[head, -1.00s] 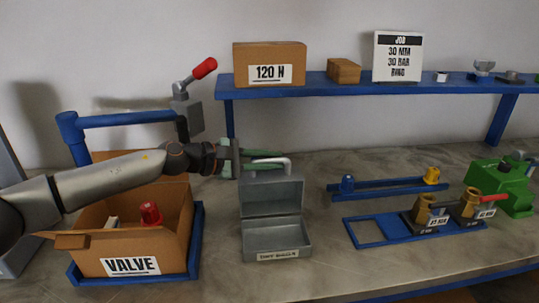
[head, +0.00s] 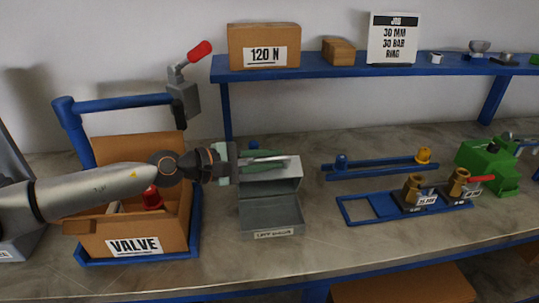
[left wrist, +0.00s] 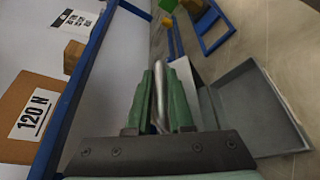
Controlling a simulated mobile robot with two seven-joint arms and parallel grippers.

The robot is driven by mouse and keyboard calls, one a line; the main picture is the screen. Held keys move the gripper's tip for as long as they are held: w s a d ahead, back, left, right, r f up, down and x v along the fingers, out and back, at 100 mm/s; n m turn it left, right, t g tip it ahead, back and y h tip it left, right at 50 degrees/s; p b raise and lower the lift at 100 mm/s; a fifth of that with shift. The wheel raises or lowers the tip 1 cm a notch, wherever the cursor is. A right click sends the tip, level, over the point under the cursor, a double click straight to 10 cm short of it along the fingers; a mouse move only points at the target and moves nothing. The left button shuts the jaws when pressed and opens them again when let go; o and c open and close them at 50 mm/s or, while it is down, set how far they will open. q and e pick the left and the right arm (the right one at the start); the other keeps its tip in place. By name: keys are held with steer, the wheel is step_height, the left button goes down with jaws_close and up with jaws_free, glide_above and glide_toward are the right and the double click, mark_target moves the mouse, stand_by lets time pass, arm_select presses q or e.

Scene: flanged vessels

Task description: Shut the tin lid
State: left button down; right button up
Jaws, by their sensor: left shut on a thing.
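The grey metal tin (head: 258,217) stands on the bench, its box open at the front with a label on its front wall. Its lid (head: 272,186) is raised at the back and tilted partway forward over the box. My left gripper (head: 284,158) reaches in from the left at the top of the lid. In the left wrist view, its green fingers (left wrist: 161,68) are shut on the lid's metal handle (left wrist: 160,92), with the tin's open box (left wrist: 255,110) to the right. My right gripper is not in view.
A cardboard VALVE box (head: 133,228) in a blue tray stands left of the tin. A blue shelf (head: 400,66) runs behind and above. A blue rack with brass fittings (head: 412,190) is to the right. Bare bench lies in front of the tin.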

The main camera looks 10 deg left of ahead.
arm_select(q)
steer(key=shift+s+f, duration=0.1)
steer(key=shift+f, duration=0.25)
steer(key=c, duration=1.1)
jaws_free()
steer(key=o, duration=0.3)
steer(key=shift+r, duration=0.2)
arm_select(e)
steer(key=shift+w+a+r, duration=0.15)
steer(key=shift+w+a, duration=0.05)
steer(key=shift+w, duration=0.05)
arm_select(q)
steer(key=b+v, duration=0.3)
steer(key=v, duration=0.9)
steer(key=shift+a, duration=0.25)
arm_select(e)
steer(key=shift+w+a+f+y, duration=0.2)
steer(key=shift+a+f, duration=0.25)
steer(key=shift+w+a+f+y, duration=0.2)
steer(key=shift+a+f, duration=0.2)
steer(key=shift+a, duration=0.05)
